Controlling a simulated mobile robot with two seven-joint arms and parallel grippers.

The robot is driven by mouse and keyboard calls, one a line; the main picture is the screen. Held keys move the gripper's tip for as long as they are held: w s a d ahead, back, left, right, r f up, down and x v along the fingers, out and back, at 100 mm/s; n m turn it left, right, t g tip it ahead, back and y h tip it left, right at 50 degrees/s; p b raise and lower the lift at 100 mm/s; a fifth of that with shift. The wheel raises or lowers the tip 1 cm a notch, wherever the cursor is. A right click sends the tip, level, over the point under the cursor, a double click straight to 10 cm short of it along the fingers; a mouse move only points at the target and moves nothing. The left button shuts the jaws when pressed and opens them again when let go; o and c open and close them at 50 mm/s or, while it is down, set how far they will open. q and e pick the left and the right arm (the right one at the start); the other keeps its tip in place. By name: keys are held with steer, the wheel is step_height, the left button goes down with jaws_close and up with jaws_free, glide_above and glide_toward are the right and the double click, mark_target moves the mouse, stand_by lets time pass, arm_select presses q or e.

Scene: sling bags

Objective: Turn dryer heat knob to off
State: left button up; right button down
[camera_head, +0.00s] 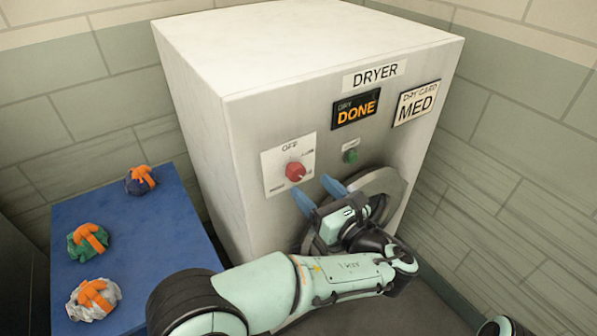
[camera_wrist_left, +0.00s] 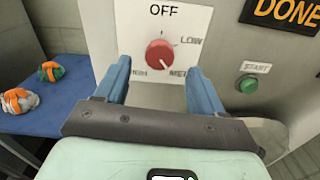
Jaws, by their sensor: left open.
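The red heat knob (camera_head: 295,172) sits on a white dial plate (camera_head: 272,168) on the front of the dryer (camera_head: 245,120). In the left wrist view the knob (camera_wrist_left: 160,56) has OFF above it, LOW at upper right and MED at lower right. Its pointer is too small to read surely. My left gripper (camera_head: 317,191) is open, its blue fingers pointing at the panel just below and right of the knob. In the left wrist view the gripper (camera_wrist_left: 158,72) has its fingers spread either side of the knob, with nothing between them. My right gripper is not in view.
A green START button (camera_head: 350,156) is right of the knob, above the round dryer door (camera_head: 385,187). The display (camera_head: 356,108) reads DONE and the dry card (camera_head: 417,102) MED. Several orange-strapped bags lie on a blue table (camera_head: 140,240) at left.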

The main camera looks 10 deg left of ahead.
mark_target(299, 174)
arm_select(q)
steer(key=x, duration=0.6)
steer(key=shift+w+a+f, duration=0.1)
steer(key=shift+w+a, duration=0.15)
steer(key=c, duration=1)
